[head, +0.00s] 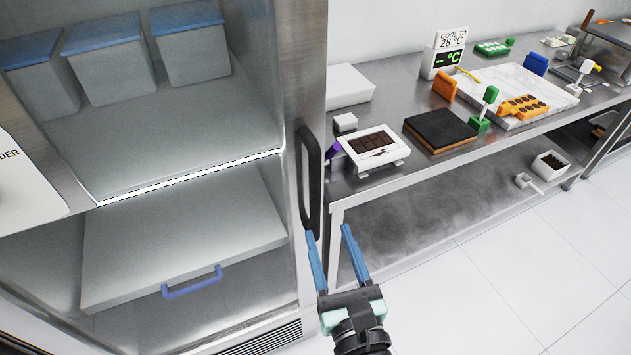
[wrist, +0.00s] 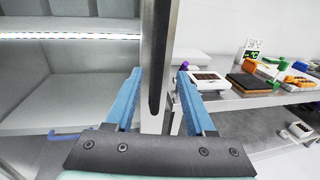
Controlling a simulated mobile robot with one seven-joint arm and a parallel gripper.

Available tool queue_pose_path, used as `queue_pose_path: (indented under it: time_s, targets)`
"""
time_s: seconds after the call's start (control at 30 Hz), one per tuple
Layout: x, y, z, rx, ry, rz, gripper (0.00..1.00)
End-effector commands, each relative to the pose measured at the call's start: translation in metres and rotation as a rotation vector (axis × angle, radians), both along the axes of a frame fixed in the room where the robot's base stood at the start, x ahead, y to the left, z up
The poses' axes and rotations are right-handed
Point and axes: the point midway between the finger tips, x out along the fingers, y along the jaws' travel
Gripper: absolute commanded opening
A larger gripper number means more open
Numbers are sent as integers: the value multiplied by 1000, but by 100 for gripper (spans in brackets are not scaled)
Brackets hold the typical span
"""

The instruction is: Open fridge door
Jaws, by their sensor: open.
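The fridge (head: 290,60) fills the left of the head view, with its shelves and contents visible. Its black vertical door handle (head: 312,190) is on the right frame of the front. My gripper (head: 328,232) is open and empty, its two blue fingers pointing up at the lower end of the handle. In the wrist view the handle (wrist: 157,50) runs down between the fingertips of my gripper (wrist: 161,73). I see no finger touching it, and cannot tell whether the fingers reach around it or stay in front. The door looks shut.
A steel table (head: 385,185) right of the fridge holds a chocolate tray on a scale (head: 375,148), a dark board (head: 440,130) and a marble slab (head: 520,90). Its near corner is close to the handle. The tiled floor (head: 500,290) at the lower right is clear.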

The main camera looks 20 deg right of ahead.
Motion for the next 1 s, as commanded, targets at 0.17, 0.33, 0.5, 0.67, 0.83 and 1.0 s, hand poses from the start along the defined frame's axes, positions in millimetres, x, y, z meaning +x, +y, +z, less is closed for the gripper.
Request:
queue_pose_path:
  time_s: [0.17,0.33,0.5,0.67,0.83,1.0]
  targets:
    - [34,-5,4,-2,-3,2,55]
    - [65,-10,3,-3,-2,3,55]
    - [88,-14,2,-4,-1,2,55]
    - [99,-15,2,-4,-1,2,55]
    - [102,-16,1,-3,0,2,55]
    - [102,-16,1,-4,1,2,55]
